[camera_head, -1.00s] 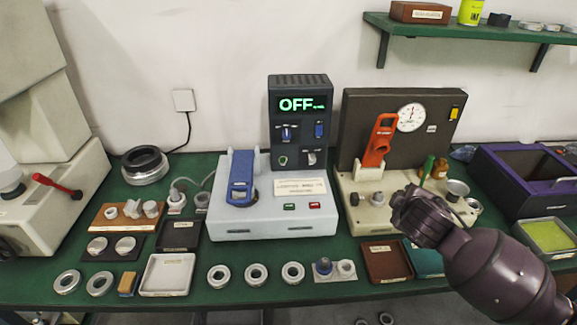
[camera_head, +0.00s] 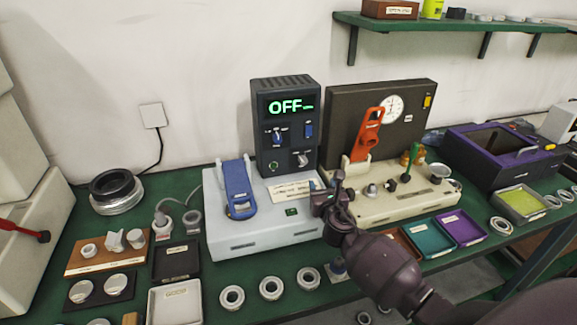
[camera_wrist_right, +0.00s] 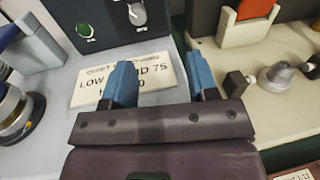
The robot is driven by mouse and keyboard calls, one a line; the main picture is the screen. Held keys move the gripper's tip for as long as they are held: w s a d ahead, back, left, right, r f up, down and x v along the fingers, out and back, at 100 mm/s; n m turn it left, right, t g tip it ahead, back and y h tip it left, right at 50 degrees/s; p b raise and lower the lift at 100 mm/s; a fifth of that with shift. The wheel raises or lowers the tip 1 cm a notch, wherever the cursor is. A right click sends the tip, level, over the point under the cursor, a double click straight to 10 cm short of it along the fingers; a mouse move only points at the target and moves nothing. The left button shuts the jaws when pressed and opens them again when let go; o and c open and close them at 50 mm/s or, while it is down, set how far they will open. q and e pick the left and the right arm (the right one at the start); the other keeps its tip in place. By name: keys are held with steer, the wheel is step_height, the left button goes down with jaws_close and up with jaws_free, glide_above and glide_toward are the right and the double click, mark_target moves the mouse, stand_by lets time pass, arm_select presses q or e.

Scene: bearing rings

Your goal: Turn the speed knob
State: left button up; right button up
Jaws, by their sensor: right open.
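The dark control box (camera_head: 286,105) stands on the grey-white machine and its display reads OFF. A round grey knob (camera_head: 302,159) sits low on its right face, beside a green button (camera_head: 273,168). It also shows in the right wrist view (camera_wrist_right: 137,13) at the top. Which control is the speed knob cannot be read. My right gripper (camera_head: 326,184) is open and empty below and right of the box, over the machine's front right. In the right wrist view its blue fingers (camera_wrist_right: 162,78) are apart, before the white label card (camera_wrist_right: 130,85). My left gripper is not in view.
A blue lever (camera_head: 238,188) stands left of the label card. A beige machine (camera_head: 400,200) with an orange lever (camera_head: 367,133) stands close on the right. Several rings (camera_head: 270,288) and trays lie along the front. Space before the box's face is open.

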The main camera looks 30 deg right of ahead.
mark_target(304, 162)
steer(key=n, duration=0.1)
steer(key=a+n, duration=0.1)
steer(key=shift+w+n+y, duration=0.3)
steer(key=shift+y, duration=0.1)
steer(key=shift+w+a+n+t+y, duration=0.1)
steer(key=shift+a+n+t+y, duration=0.25)
steer(key=shift+n, duration=0.45)
steer(key=shift+r+n, duration=0.1)
steer(key=shift+n, duration=0.8)
steer(key=shift+w, duration=0.15)
steer(key=b+x, duration=0.2)
steer(key=x, duration=0.8)
steer(key=shift+w, duration=0.25)
steer(key=shift+r, duration=0.1)
steer(key=c, duration=0.9)
